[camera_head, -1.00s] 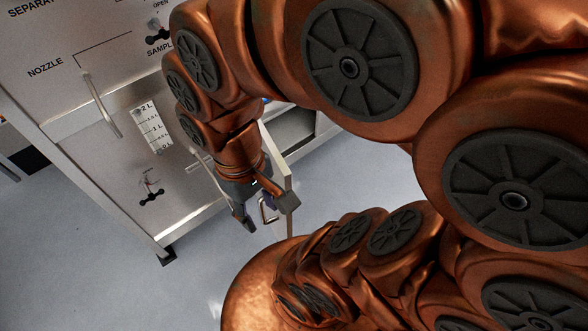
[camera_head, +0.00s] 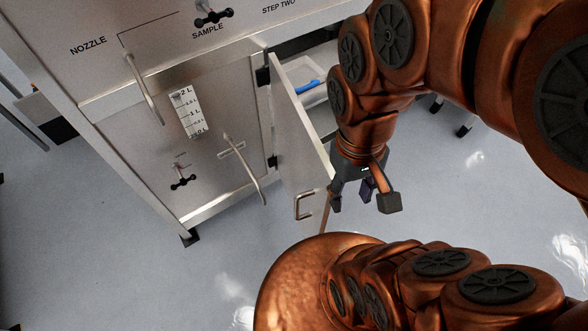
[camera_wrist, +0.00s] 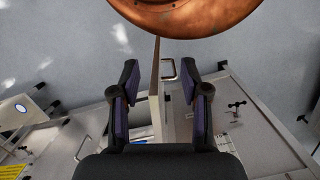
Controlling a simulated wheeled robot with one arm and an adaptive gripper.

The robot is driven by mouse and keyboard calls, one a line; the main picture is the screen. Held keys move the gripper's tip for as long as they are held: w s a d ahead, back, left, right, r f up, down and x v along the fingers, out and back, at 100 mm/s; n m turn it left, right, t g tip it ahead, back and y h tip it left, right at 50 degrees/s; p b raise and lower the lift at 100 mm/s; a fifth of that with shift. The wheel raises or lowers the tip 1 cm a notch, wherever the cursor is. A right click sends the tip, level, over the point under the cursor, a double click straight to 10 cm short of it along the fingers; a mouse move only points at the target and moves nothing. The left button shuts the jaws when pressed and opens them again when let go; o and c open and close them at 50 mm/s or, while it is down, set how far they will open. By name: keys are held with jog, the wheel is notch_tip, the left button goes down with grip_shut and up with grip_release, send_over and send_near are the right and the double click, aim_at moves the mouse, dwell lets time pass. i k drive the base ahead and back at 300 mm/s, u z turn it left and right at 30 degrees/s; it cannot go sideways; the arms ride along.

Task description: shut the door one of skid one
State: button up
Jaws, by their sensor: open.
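The cabinet door (camera_head: 300,150) of the skid stands open, swung out from the front at its hinges. It has a small metal loop handle (camera_head: 304,204) near its outer lower edge. My gripper (camera_head: 367,198) is open, just right of the door's outer edge in the head view, and appears empty. In the wrist view, the door (camera_wrist: 156,95) shows edge-on between the spread fingers of my gripper (camera_wrist: 158,90), with the handle (camera_wrist: 169,69) to its right. I cannot tell whether a finger touches the door. My wrist partly hides the door's far side.
The skid's front panel (camera_head: 150,120) has a nozzle handle (camera_head: 143,88), a level gauge (camera_head: 187,112), a black valve (camera_head: 183,181) and a long bar handle (camera_head: 245,168). A bin with a blue item (camera_head: 308,87) is inside the opening. Floor around is clear.

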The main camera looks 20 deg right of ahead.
aim_at(306, 170)
jog(key=u, duration=0.55)
jog(key=k, duration=1.3)
jog(key=u, duration=1.1)
jog(key=i, duration=1.3)
jog(key=z, duration=0.65)
